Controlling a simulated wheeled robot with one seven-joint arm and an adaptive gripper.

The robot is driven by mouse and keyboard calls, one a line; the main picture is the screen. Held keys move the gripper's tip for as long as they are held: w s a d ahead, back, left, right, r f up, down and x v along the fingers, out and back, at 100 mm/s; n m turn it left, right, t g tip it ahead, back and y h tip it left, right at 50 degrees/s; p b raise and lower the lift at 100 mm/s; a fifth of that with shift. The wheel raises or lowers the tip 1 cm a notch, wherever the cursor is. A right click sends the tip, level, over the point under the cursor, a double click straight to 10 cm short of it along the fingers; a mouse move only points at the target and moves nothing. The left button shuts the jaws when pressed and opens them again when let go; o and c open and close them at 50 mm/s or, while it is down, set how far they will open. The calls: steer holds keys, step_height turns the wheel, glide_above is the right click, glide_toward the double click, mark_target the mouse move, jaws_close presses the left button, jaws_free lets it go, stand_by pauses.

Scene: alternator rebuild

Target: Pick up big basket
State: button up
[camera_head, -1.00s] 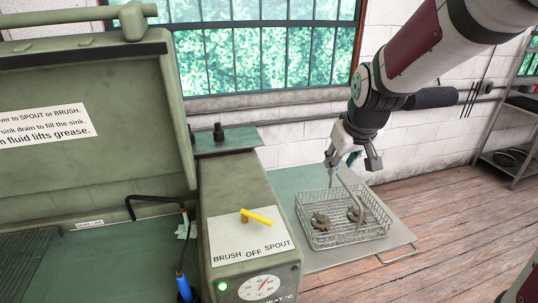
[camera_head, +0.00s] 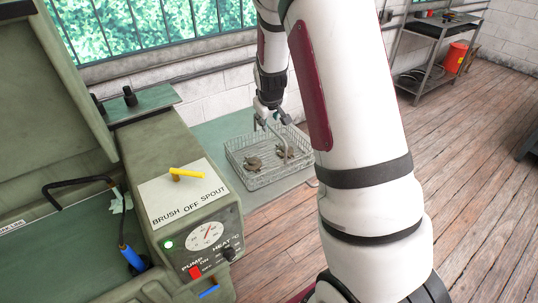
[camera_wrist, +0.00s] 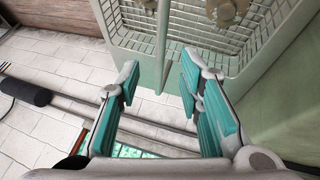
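The big basket (camera_head: 262,180) is a wire mesh basket with two brownish metal parts in it. It sits on the green side shelf beside the washer in the head view. Its mesh wall (camera_wrist: 235,40) fills the upper right of the wrist view. A thin pale handle bar (camera_wrist: 163,45) runs above it. My gripper (camera_head: 270,116) is at the basket's far side, just above it. In the wrist view my gripper (camera_wrist: 160,75) is open, with the end of the handle bar between its fingers. I cannot tell whether a finger touches the bar.
The green parts washer (camera_head: 165,140) with its control panel and raised lid stands at left, close to the basket. A wall and window lie behind the gripper. A metal rack (camera_head: 425,55) and an orange bucket (camera_head: 457,55) stand far right.

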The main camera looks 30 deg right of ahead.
mark_target(270, 126)
steer(key=shift+s+p+x, duration=0.2)
steer(key=shift+p+x, duration=0.25)
steer(key=shift+x, duration=2.55)
steer(key=shift+f, duration=0.3)
jaws_close()
steer(key=shift+r, duration=0.1)
